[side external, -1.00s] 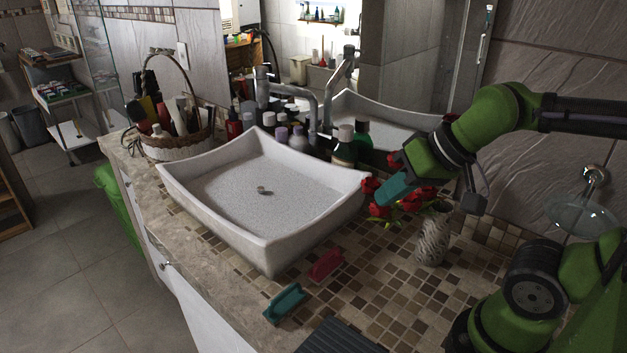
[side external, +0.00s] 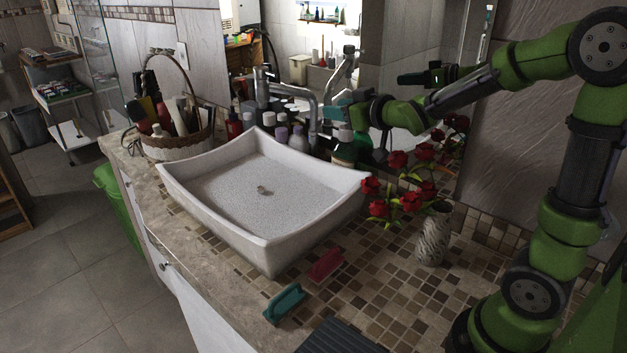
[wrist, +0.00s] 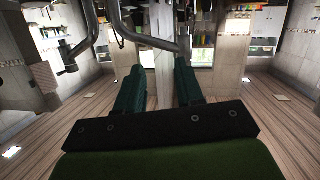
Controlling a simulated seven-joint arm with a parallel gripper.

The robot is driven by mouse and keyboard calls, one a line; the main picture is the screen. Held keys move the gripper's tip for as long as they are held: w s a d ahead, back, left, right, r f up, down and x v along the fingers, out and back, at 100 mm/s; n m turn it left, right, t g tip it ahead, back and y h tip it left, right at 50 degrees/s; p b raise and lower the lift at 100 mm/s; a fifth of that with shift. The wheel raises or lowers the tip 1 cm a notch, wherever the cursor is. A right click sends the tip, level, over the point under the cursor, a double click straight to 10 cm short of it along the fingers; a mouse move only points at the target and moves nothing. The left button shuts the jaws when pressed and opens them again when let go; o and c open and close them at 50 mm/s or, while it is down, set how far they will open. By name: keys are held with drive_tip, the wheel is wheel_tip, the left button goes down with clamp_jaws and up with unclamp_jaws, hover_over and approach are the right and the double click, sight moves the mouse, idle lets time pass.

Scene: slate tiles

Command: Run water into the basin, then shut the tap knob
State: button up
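The white basin (side external: 330,185) sits on the tiled counter; its floor looks speckled grey around a small drain. I see no water stream, and I cannot tell whether water lies in the basin. The grey metal tap (side external: 262,92) stands behind it, its spout reaching right and bending down; a knob cannot be clearly told apart. My gripper (side external: 338,112) is at the right of the spout, above the bottles. In the wrist view its two teal fingers (wrist: 158,90) are apart with nothing clearly between them, and a grey pipe (wrist: 148,40) crosses just beyond the fingertips.
Several bottles (side external: 343,148) stand behind the basin. Red roses in a patterned vase (side external: 432,238) stand to the right, below my arm. A basket of toiletries (side external: 172,146) is at the left. Red (side external: 325,265) and teal (side external: 285,303) pieces lie in front. A mirror backs the counter.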

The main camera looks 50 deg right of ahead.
sight(276, 75)
wheel_tip(276, 75, up, 5)
drive_tip(key=w+a+n+t+y, duration=0.2)
drive_tip(key=n+t, duration=0.1)
drive_tip(key=w, duration=1.6)
drive_tip(key=shift+w+a+f, duration=0.1)
drive_tip(key=shift+a+f, duration=0.05)
drive_tip(key=shift+a, duration=0.05)
clamp_jaws()
